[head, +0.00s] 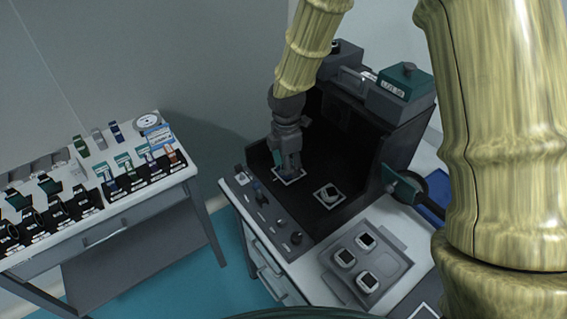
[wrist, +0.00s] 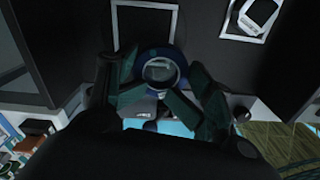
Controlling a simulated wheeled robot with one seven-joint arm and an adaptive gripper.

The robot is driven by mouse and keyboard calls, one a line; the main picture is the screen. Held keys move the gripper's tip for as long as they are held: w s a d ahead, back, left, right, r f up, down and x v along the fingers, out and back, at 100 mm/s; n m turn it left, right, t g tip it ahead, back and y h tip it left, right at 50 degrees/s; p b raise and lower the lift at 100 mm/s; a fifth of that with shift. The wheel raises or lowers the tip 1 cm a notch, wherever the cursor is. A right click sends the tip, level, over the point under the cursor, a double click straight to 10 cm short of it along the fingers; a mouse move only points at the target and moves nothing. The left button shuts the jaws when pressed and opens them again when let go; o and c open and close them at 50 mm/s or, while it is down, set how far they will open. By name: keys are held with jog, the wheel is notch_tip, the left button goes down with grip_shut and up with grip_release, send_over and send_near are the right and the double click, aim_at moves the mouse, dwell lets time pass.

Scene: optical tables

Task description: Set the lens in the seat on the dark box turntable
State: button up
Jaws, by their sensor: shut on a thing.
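My gripper (head: 288,168) is inside the open black-walled dark box (head: 345,135), low over a white square outline on its floor. In the wrist view the two dark green fingers of my gripper (wrist: 160,92) are closed around a round, light-rimmed lens (wrist: 160,73). A dark blue round shape shows around the lens; I cannot tell whether it is the turntable or part of the lens mount. The white square outline (wrist: 116,28) lies just beyond it. The seat is not clearly visible, and I cannot tell whether the lens touches anything below.
A second white outline (head: 318,193) on the box floor holds a small pale-topped piece (head: 332,194). A grey tray (head: 391,286) with three square pieces stands in front. Small knobs line the box's front left edge. A side table (head: 120,211) with many dark holders stands left.

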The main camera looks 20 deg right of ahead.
jog(key=w, duration=0.1)
jog(key=w+d, duration=0.1)
jog(key=w, duration=0.1)
jog(key=shift+d+f, duration=0.2)
jog(key=shift+d, duration=0.05)
jog(key=shift+f+p, duration=0.8)
jog(key=shift+f, duration=0.9)
jog(key=shift+s, duration=0.1)
jog(key=o, duration=1.3)
jog(key=shift+f, duration=0.15)
jog(key=shift+r+b, duration=1.2)
jog(key=shift+r, duration=4.95)
